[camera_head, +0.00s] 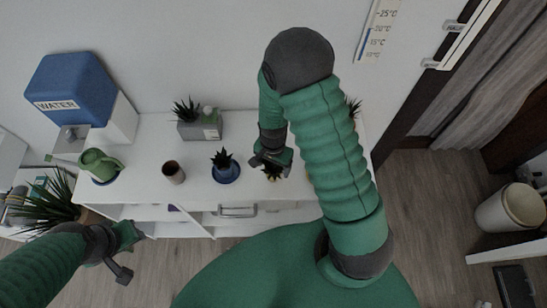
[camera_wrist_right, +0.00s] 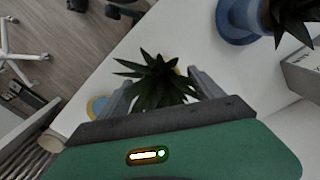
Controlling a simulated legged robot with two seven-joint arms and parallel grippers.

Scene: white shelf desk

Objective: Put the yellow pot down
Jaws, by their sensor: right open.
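A spiky dark green plant (camera_wrist_right: 155,88) stands between the spread fingers of my right gripper (camera_wrist_right: 163,80) in the right wrist view. My left gripper (camera_head: 127,255) is open and empty, off the shelf's front left.
On the white shelf desk (camera_head: 140,190), a blue pot with a plant (camera_head: 226,172) and a brown cup (camera_head: 174,172) stand left of my right gripper. A green watering can (camera_head: 100,163), water dispenser (camera_head: 80,88) and grey planter (camera_head: 200,127) stand farther left and back.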

